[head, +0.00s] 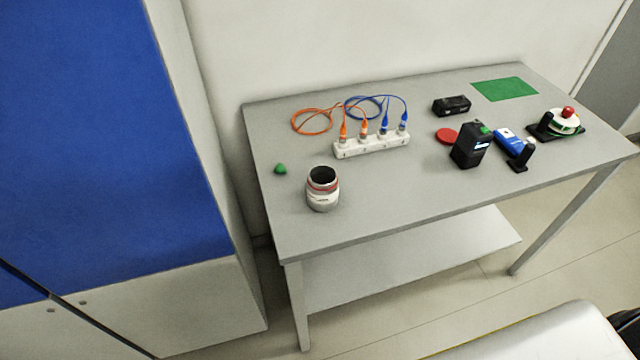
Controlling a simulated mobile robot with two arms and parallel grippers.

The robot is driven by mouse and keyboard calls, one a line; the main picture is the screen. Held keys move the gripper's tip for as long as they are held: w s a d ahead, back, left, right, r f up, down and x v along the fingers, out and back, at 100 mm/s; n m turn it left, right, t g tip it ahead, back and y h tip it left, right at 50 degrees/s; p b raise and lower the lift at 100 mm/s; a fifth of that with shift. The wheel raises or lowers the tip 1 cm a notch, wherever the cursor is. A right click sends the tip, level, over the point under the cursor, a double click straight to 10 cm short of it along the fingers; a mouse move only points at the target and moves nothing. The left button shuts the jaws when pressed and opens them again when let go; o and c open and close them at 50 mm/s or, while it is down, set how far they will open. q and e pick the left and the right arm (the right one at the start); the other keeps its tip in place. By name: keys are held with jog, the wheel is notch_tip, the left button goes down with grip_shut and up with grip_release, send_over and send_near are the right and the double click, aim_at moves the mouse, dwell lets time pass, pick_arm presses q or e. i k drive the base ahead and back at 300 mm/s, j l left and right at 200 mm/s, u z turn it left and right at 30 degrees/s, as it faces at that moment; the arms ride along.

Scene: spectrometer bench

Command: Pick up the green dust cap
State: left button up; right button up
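A small green dust cap (280,169) lies on the grey table (400,205) near its left edge, behind and to the left of a white and grey jar. A second small green piece (485,130) shows on top of a black boxy device; I cannot tell whether it is a cap too. Neither of my grippers is in view.
The open jar (322,190) stands near the cap. A white strip (371,145) with orange and blue cables is behind it. The black device (469,147), red disc (446,136), blue device (508,142) and green mat (504,89) are on the right. A blue-fronted cabinet (100,130) stands left.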

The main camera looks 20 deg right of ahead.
aim_at(279, 169)
jog(key=l+u, duration=0.15)
jog(key=u, duration=0.2)
jog(key=k+l+u, duration=0.15)
jog(key=u, duration=0.25)
jog(key=k+l+u, duration=0.1)
jog(key=u, duration=0.25)
